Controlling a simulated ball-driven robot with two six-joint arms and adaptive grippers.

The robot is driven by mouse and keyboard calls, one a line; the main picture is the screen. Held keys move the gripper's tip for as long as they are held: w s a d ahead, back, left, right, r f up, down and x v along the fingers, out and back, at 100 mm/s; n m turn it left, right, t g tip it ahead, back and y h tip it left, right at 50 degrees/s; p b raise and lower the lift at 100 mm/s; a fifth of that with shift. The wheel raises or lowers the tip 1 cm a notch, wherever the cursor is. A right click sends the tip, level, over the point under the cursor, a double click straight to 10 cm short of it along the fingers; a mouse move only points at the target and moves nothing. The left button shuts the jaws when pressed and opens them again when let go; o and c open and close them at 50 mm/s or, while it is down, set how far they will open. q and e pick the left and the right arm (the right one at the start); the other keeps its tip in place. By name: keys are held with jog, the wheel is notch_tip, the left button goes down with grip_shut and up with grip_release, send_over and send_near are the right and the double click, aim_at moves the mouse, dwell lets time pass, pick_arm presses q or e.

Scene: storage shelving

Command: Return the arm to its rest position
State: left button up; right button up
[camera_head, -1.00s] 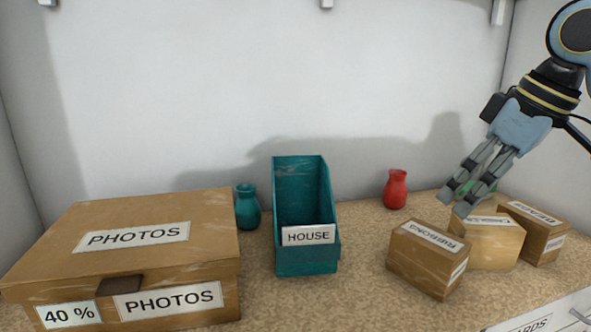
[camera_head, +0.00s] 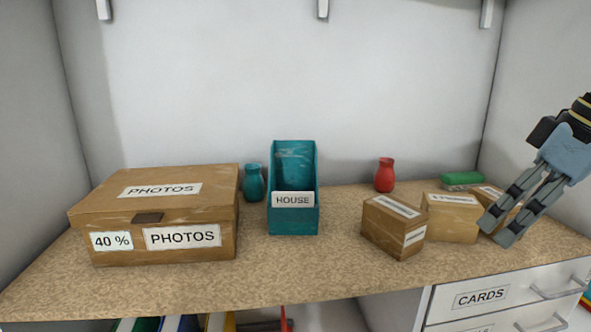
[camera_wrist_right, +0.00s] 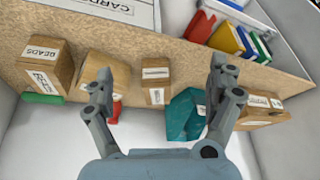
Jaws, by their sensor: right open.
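My right gripper (camera_head: 500,227) comes in from the right edge in the head view, its fingers pointing down and left. It is open and empty. In that view its fingertips overlap the rightmost small box (camera_head: 488,194) and hide part of it. The right wrist view shows the two fingers (camera_wrist_right: 162,88) spread apart with nothing held between them. The small boxes and the teal file holder appear beyond the fingers there. My left gripper is not in view.
A large PHOTOS box (camera_head: 185,222), a teal vase (camera_head: 253,183), a teal HOUSE holder (camera_head: 293,220), a red vase (camera_head: 384,175), small boxes (camera_head: 393,227) (camera_head: 450,218) and a green item (camera_head: 462,178) stand on the shelf. A CARDS drawer (camera_head: 500,294) lies below right.

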jog(key=s+f+m+g+b, duration=0.15)
jog(key=s+f, duration=0.25)
jog(key=f, duration=0.9)
jog(key=s+a+f+m+g+y, duration=0.15)
jog(key=s+f, duration=0.25)
jog(key=f, duration=0.9)
jog(key=s+f+m+g+h+b, duration=0.1)
jog(key=s+f+m, duration=0.25)
jog(key=f, duration=0.85)
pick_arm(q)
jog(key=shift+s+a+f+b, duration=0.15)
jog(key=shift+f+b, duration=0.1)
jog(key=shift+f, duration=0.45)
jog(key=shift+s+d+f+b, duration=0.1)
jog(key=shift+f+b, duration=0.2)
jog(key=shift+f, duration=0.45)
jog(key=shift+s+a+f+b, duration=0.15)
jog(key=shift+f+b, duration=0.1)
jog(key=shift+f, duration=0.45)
pick_arm(e)
jog(key=s+f+n+t+h, duration=0.1)
jog(key=s+f+h, duration=0.2)
jog(key=s+f, duration=2.3)
jog(key=shift+s, duration=1.8)
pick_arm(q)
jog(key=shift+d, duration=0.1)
pick_arm(e)
jog(key=shift+n+h, duration=0.25)
